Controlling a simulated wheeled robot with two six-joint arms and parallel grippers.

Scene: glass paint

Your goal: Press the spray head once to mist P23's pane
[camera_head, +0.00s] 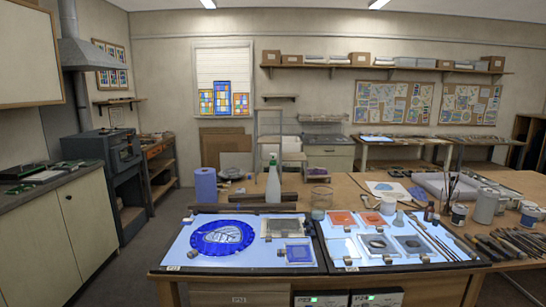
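A pale grey-white bottle with a spray or pump head on top (273,180) stands upright on the table behind the left light panel. Neither of my grippers shows in this view, and nothing touches the bottle. Several panes lie on the lit panels: a grey-brown pane (282,227), a small blue pane (299,253), two orange panes (342,218) (372,219), and two clear panes with grey patches (377,243) (413,243). The labels are too small to read, so I cannot tell which pane is P23.
A large blue disc (222,238) lies on the left panel. Dark bars (245,207) lie behind it. A blue roll (205,185) and a glass jar (319,202) stand nearby. Brushes (435,240), pots (459,214) and tools (510,242) crowd the right side.

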